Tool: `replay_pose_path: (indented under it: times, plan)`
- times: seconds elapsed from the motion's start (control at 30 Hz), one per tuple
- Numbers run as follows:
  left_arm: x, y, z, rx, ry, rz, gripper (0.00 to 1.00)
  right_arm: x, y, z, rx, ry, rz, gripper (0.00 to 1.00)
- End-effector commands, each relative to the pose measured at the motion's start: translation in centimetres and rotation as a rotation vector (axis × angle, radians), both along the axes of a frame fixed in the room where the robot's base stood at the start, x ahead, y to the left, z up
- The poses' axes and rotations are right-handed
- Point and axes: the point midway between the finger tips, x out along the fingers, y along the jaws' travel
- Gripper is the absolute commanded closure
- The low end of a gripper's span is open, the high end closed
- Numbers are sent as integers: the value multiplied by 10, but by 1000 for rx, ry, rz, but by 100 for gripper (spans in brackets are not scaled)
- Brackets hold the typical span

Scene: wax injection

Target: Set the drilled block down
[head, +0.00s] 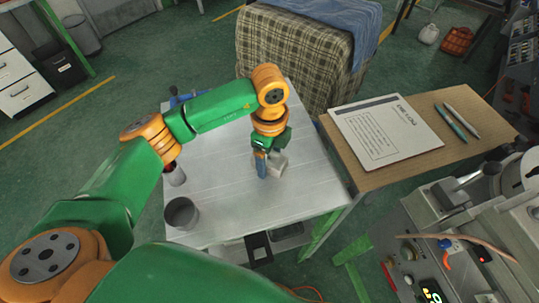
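The drilled block (278,163) is small and pale grey. It shows just above or on the light metal table (315,188), right beside a blue finger of my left gripper (269,163). My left gripper points down and appears shut on the block; its far finger is mostly hidden. Whether the block's underside touches the table cannot be told, and no holes can be made out at this size. My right gripper is not in view.
A dark grey cup (181,214) stands at the table's front left, with a small bottle (176,177) behind it. A blue tool (187,97) lies at the back left. A wooden table (373,180) with a printed sheet (387,131) adjoins on the right. The front right tabletop is clear.

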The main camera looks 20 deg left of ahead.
Motion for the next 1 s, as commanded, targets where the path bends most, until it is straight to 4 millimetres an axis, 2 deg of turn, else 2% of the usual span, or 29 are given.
replay_pose_path:
  times: [0.27,0.37,0.43,0.6,0.7,0.8,1.0]
  plan:
    - [0,0,1,0,0,0,10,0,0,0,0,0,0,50]
    - [0,0,7,0,0,0,10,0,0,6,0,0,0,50]
    - [1,0,12,-2,-5,1,10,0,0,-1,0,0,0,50]
    - [1,-1,51,-1,-8,0,10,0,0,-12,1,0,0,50]
    - [1,0,83,1,-8,1,10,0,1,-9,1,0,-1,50]
    - [1,0,107,1,-6,2,10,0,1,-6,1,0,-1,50]
    - [0,0,124,0,-1,1,10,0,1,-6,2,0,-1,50]
